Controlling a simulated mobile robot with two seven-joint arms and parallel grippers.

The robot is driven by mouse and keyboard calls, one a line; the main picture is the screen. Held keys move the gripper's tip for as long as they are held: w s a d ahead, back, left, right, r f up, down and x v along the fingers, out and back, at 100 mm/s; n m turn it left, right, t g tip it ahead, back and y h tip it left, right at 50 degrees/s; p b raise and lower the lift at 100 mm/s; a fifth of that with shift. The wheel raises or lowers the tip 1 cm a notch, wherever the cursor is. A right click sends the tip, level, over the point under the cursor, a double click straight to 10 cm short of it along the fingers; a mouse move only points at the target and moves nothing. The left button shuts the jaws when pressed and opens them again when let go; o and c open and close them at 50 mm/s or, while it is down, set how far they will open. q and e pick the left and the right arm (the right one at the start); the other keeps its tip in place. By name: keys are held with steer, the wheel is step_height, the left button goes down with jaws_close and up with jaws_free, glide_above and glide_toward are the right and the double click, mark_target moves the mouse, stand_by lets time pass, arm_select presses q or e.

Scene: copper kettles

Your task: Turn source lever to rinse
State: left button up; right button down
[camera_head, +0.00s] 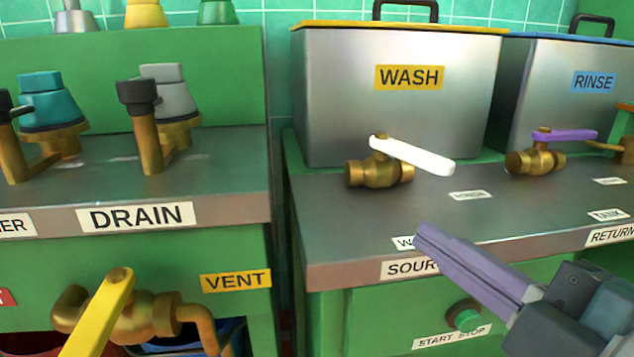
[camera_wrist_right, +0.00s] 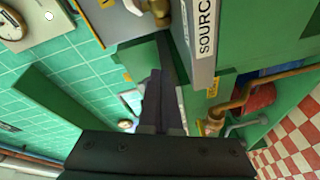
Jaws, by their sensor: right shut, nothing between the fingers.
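The source lever (camera_head: 412,155) is a white handle on a brass valve (camera_head: 380,172). It stands on the grey counter behind the partly hidden SOURCE label (camera_head: 408,268), and its handle points right and slightly toward the front. A small label (camera_head: 470,195) lies right of the valve, too small to read surely. Another label starting with W (camera_head: 404,243) is partly covered by my gripper. My right gripper (camera_head: 425,236) has purple fingers, shut and empty, in front of and below the lever, apart from it. The fingers also show in the right wrist view (camera_wrist_right: 158,85). My left gripper is not in view.
The WASH tank (camera_head: 390,115) and RINSE tank (camera_head: 568,115) stand behind the valves. A purple lever (camera_head: 566,135) is to the right. A green START STOP button (camera_head: 465,316) is below the counter edge. The DRAIN counter (camera_head: 230,185) with several valves is left, across a gap.

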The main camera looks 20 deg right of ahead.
steer(key=r+n+h, duration=0.1)
steer(key=n+h, duration=0.1)
steer(key=p, duration=0.3)
glide_toward(408, 153)
steer(key=shift+n+h, duration=0.3)
steer(key=w+a, duration=0.1)
steer(key=w, duration=0.1)
steer(key=w+a, duration=0.1)
steer(key=a, duration=0.1)
steer(key=w+a, duration=0.1)
steer(key=w, duration=0.1)
steer(key=shift+w+a+f, duration=0.25)
steer(key=shift+w+a, duration=0.05)
steer(key=shift+a, duration=0.05)
steer(key=d, duration=0.2)
steer(key=shift+d+f, duration=0.15)
steer(key=shift+d, duration=0.2)
steer(key=shift+w+d, duration=0.1)
steer(key=shift+d, duration=0.55)
steer(key=shift+d, duration=0.15)
steer(key=shift+d+n+y, duration=0.2)
steer(key=shift+n+y, duration=0.1)
steer(key=shift+y, duration=0.3)
